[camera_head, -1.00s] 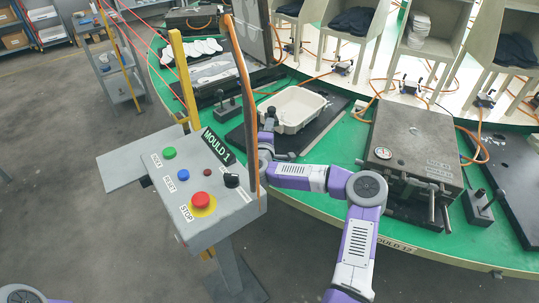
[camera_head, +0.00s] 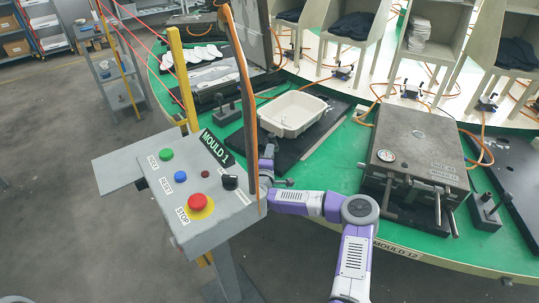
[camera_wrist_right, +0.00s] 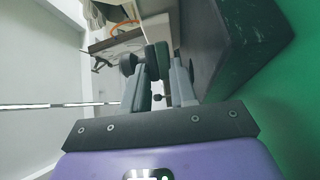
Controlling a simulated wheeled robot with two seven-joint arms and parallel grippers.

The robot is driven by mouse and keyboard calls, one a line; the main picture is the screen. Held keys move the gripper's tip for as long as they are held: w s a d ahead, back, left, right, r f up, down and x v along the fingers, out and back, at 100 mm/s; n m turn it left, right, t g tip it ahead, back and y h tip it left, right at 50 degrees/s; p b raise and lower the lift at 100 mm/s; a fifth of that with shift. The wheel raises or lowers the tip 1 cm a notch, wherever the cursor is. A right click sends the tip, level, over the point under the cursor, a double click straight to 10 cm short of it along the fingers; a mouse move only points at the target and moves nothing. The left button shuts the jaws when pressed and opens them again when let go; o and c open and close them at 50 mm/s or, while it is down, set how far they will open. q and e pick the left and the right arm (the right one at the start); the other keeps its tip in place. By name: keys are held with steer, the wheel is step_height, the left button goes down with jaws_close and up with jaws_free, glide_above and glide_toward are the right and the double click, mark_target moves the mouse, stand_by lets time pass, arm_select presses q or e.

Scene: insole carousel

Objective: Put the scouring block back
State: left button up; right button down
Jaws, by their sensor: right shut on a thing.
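My right gripper (camera_wrist_right: 162,88) is shut on a small dark green block, which looks like the scouring block (camera_wrist_right: 157,60), in the right wrist view. The block sits between the fingertips, and its far side is hidden. In the head view the right gripper (camera_head: 268,155) is low beside the control box and partly hidden by its upright post. It is at the near left side of the black plate that carries the white tray. The block cannot be made out clearly there. My left gripper is not in view.
The control box (camera_head: 210,215) with buttons and an orange-edged post stands close to my right gripper. The white tray (camera_head: 291,113) rests on a black plate (camera_head: 325,128) on the green carousel. A grey mould (camera_head: 420,145) stands right of it. Bare green surface lies between them.

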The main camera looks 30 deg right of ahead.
steer(key=shift+f, duration=0.6)
steer(key=c, duration=0.9)
jaws_free()
steer(key=shift+f, duration=0.1)
steer(key=shift+s+f, duration=0.1)
steer(key=shift+r, duration=0.2)
steer(key=r+p+v, duration=0.1)
steer(key=p+v, duration=0.1)
steer(key=v, duration=1)
